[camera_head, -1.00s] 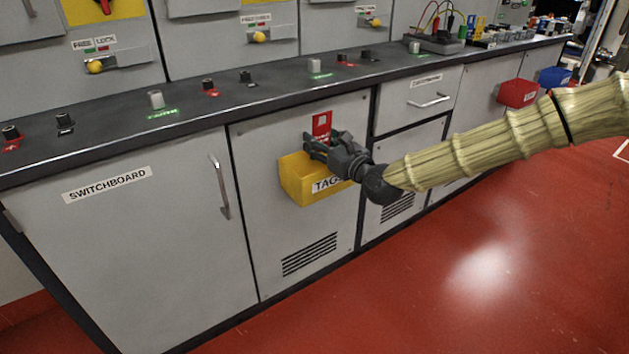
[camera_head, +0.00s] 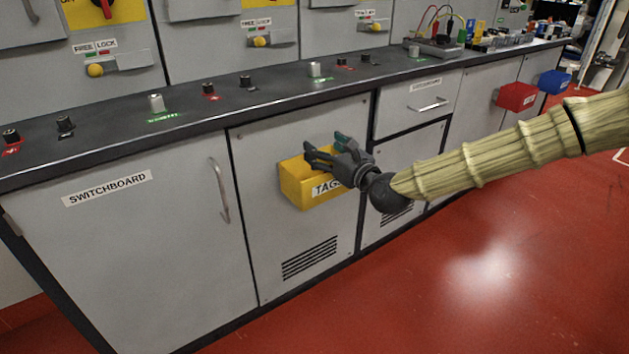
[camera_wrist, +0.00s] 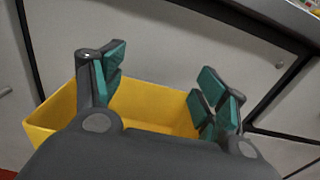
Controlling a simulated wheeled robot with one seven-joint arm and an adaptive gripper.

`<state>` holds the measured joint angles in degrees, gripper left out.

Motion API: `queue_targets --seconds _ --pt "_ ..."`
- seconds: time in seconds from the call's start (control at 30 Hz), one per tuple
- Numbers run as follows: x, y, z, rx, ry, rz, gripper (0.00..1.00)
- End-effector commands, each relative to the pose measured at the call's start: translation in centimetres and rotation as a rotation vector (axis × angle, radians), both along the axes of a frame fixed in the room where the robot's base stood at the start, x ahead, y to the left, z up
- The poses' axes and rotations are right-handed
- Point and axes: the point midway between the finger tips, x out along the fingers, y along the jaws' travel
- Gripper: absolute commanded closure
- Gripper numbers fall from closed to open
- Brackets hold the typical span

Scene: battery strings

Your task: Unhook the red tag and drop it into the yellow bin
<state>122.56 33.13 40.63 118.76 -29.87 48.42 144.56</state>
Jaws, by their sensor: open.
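The yellow bin (camera_head: 297,184), labelled with a partly hidden "TAGS" sign, hangs on the front of a grey cabinet door. My gripper (camera_head: 325,150) is at the bin's upper right rim, its fingers over the bin opening. In the wrist view the bin (camera_wrist: 160,105) lies just beyond the spread fingers, and the space between the teal finger pads (camera_wrist: 160,80) is empty. The red tag is not visible in either view now. The part of the bin's inside that shows is empty, and its lower inside is hidden by my gripper.
A dark countertop (camera_head: 190,113) with several small knobs runs above the cabinets. A red bin (camera_head: 516,96) and a blue bin (camera_head: 554,81) hang farther right. A door handle (camera_head: 219,188) sticks out left of the yellow bin. The red floor in front is clear.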

Motion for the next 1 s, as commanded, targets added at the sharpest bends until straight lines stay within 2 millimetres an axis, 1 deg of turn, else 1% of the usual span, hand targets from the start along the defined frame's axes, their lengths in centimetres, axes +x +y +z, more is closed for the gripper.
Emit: queue_targets --seconds 0.3,0.6,0.8,1.0 --pt "-3.7 -2.7 0.0 0.003 0.001 -0.001 0.27" --pt "-6.7 -5.0 0.0 0.002 0.001 -0.001 0.27" --pt "-7.9 -5.8 0.0 0.001 0.001 -0.001 0.27" --pt "-8.2 -5.9 0.0 0.000 0.000 0.000 0.27"
